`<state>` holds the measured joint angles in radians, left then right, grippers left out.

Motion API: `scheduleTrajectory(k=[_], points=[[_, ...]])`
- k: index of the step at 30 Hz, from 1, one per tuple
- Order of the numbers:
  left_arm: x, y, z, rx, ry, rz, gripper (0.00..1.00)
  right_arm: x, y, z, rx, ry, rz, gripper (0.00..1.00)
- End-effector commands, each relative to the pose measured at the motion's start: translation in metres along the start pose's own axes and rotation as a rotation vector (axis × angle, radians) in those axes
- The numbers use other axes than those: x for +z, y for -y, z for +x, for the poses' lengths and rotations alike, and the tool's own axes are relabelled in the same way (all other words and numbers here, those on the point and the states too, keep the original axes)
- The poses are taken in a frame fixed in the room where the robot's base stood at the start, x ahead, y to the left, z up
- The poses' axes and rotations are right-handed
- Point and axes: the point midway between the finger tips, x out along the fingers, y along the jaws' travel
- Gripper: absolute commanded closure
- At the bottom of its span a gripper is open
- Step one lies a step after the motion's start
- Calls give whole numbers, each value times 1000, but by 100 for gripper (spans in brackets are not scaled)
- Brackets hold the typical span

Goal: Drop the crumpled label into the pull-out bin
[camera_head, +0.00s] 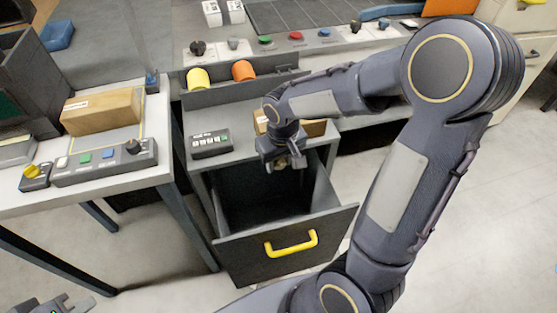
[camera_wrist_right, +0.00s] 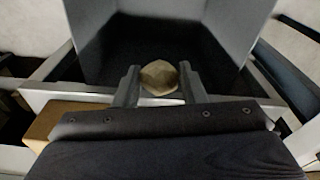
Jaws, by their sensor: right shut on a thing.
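The crumpled label (camera_wrist_right: 159,77) is a small tan, faceted ball. My right gripper (camera_wrist_right: 159,85) is shut on it, with one finger on each side. In the head view my right gripper (camera_head: 284,163) points down over the open top of the pull-out bin, and the label is only a small pale patch there. The pull-out bin (camera_head: 250,262) is a dark drawer with a yellow handle (camera_head: 291,243), pulled out. Its inside looks dark and empty in the wrist view (camera_wrist_right: 165,35). My left gripper (camera_head: 62,305) is partly cut off at the bottom left; its opening is unclear.
A cardboard box (camera_head: 315,128) and a small button panel (camera_head: 210,144) sit on the counter behind the bin. A side table at left holds a wrapped box (camera_head: 100,111) and a control strip (camera_head: 105,162). Yellow and orange rolls (camera_head: 198,79) lie behind. Floor at right is clear.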

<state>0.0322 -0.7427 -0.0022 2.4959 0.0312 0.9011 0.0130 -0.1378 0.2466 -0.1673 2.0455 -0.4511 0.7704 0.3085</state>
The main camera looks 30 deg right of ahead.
Motion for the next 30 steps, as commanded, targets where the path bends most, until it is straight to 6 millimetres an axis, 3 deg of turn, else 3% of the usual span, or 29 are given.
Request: scheduleTrajectory(k=[1, 7, 18, 19, 24, 30], points=[[5, 4, 9, 0, 0, 0, 100, 2, 0, 12, 1, 2, 1, 84], [12, 11, 24, 0, 1, 0, 100, 4, 0, 34, 0, 0, 2, 84], [13, 12, 25, 0, 1, 0, 100, 4, 0, 37, 0, 0, 1, 84], [13, 12, 25, 0, 1, 0, 100, 4, 0, 37, 0, 0, 1, 59], [13, 12, 25, 0, 1, 0, 100, 4, 0, 37, 0, 0, 1, 38], [13, 12, 25, 0, 1, 0, 100, 4, 0, 37, 0, 0, 1, 38]])
